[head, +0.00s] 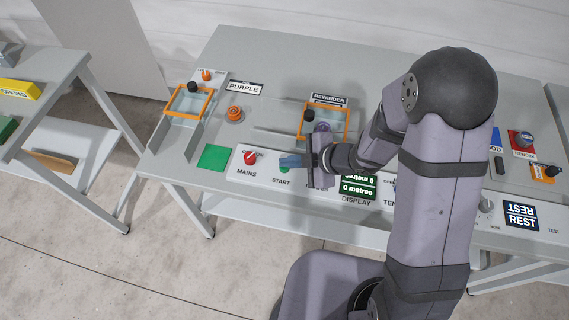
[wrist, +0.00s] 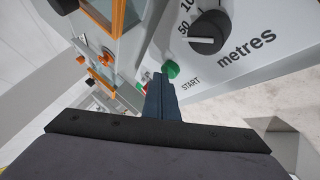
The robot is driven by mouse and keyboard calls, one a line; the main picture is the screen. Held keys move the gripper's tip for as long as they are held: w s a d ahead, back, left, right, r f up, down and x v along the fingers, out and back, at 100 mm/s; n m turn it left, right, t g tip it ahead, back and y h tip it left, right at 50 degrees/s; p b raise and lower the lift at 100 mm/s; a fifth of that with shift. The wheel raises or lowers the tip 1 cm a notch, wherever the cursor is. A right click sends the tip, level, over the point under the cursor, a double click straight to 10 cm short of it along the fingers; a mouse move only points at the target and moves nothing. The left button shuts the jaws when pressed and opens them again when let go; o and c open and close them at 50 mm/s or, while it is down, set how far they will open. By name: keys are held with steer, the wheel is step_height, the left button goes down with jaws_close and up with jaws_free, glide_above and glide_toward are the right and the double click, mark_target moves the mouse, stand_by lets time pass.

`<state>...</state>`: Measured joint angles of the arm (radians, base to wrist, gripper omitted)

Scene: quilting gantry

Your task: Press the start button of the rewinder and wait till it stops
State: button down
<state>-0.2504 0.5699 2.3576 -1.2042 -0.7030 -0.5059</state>
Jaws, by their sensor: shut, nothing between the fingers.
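The rewinder's control panel (head: 225,176) runs along the front of the bench. Its green start button (head: 284,170) sits above the word START, partly covered by my gripper. In the wrist view the green button (wrist: 171,69) shows just beyond and right of my fingertips. The display (head: 358,186) reads 0 metres. The REWINDER sign (head: 329,100) stands behind my wrist.
A red MAINS switch (head: 250,157) is left of the button. A black metres dial (wrist: 209,31) is close to my fingers. Orange-framed guards (head: 187,103), an orange knob (head: 234,113) and a green square (head: 213,157) are on the bench.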

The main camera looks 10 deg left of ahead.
steer(key=shift+r+p, duration=0.9)
steer(key=shift+p, duration=0.05)
step_height(320, 180, up, 5)
steer(key=p, duration=0.5)
stand_by(0.8)
